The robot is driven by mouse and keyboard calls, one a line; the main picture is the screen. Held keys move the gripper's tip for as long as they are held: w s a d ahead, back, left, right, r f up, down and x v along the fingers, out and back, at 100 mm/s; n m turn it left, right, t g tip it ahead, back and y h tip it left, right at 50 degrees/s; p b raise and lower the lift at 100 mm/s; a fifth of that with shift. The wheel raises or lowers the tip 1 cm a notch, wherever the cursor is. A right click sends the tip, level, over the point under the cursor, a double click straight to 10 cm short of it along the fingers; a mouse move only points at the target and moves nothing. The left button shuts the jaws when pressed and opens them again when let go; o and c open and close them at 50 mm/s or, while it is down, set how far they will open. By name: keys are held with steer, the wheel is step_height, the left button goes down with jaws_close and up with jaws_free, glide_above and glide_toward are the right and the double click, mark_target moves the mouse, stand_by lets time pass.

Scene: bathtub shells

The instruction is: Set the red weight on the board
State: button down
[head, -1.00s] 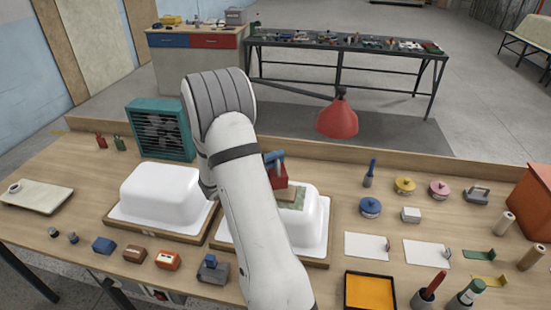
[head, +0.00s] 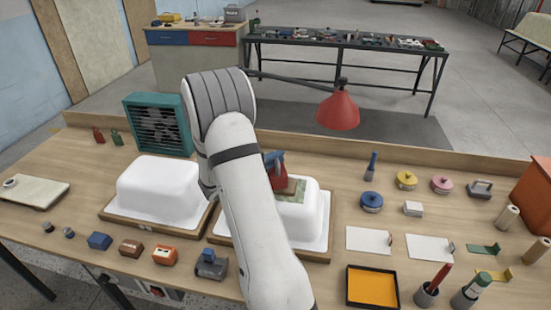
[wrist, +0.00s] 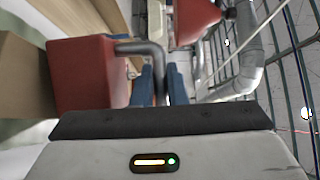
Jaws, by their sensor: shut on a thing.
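The red weight (head: 280,175) is over the right white tub shell (head: 307,215), partly hidden behind my arm. My gripper (head: 273,158) has blue fingers and is shut on the weight's grey bar handle. In the wrist view, my gripper (wrist: 160,85) grips that handle, and the red weight (wrist: 85,75) sticks out to the left. The board (head: 294,189), tan with a green patch, lies on top of the right shell under the weight. In the wrist view a tan block, probably the board (wrist: 28,75), is right beside the weight's face. I cannot tell whether they touch.
A second white shell (head: 160,190) stands on its wooden base to the left. A teal fan (head: 158,125) is behind it. A red lamp (head: 338,110) hangs behind the right shell. Small tools, tins and an orange tray (head: 372,288) fill the bench's right side.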

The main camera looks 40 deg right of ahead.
steer(key=shift+f, duration=0.15)
steer(key=c, duration=1.4)
jaws_free()
steer(key=shift+o, duration=0.2)
steer(key=shift+f, duration=0.25)
steer(key=a+b, duration=0.2)
steer(key=a, duration=0.6)
steer(key=s+a+r+m+g+y, duration=0.1)
steer(key=s+a+r+m+y, duration=0.25)
steer(key=s+m, duration=0.45)
steer(key=s+a+r+m+g+y, duration=0.1)
steer(key=s+a+r+m+y, duration=0.3)
steer(key=m, duration=0.6)
steer(key=s+a+m+t+y, duration=0.3)
steer(key=s+a+m+y, duration=0.1)
steer(key=a+m, duration=0.3)
steer(key=s+a+m+t+y, duration=0.3)
steer(key=a+m+y, duration=0.3)
steer(key=a+m, duration=0.2)
steer(key=s+m, duration=0.1)
steer(key=m, duration=0.1)
steer(key=shift+s+r+m, duration=0.2)
steer(key=shift+r+m, duration=0.1)
steer(key=shift+r, duration=0.1)
